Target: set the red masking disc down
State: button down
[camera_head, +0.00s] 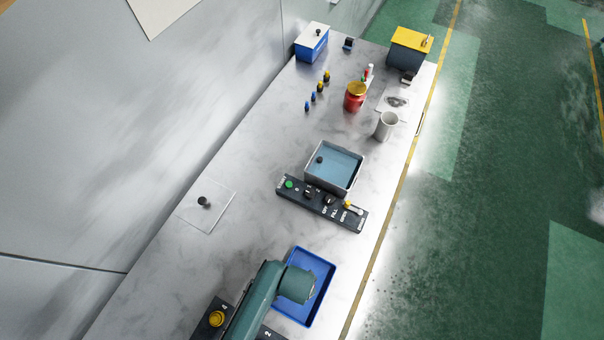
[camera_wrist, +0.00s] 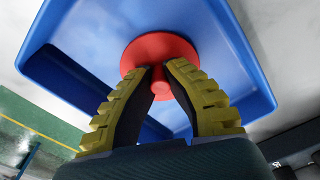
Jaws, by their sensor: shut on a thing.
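The red masking disc (camera_wrist: 160,50) is a flat round plate with a short red stem, seen in the wrist view. My gripper (camera_wrist: 160,70), with yellow ribbed fingers, is shut on the stem. The disc is over the floor of the blue tray (camera_wrist: 235,75). I cannot tell whether it touches the tray floor. In the head view the blue tray (camera_head: 324,280) is at the bottom centre of the bench. My teal arm covers its left part and hides the disc and gripper.
A dark control panel (camera_head: 320,204) and a grey basin of bluish liquid (camera_head: 335,165) stand beyond the tray. A clear plate with a black knob (camera_head: 204,202) lies to the left. A dark block with a yellow knob (camera_head: 216,318) is left of my arm. The bench right of the tray is narrow.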

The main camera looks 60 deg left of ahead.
jog(key=c, duration=1.2)
grip_release()
notch_tip(320, 180, up, 12)
jog(key=p, duration=0.1)
jog(key=shift+s, duration=0.25)
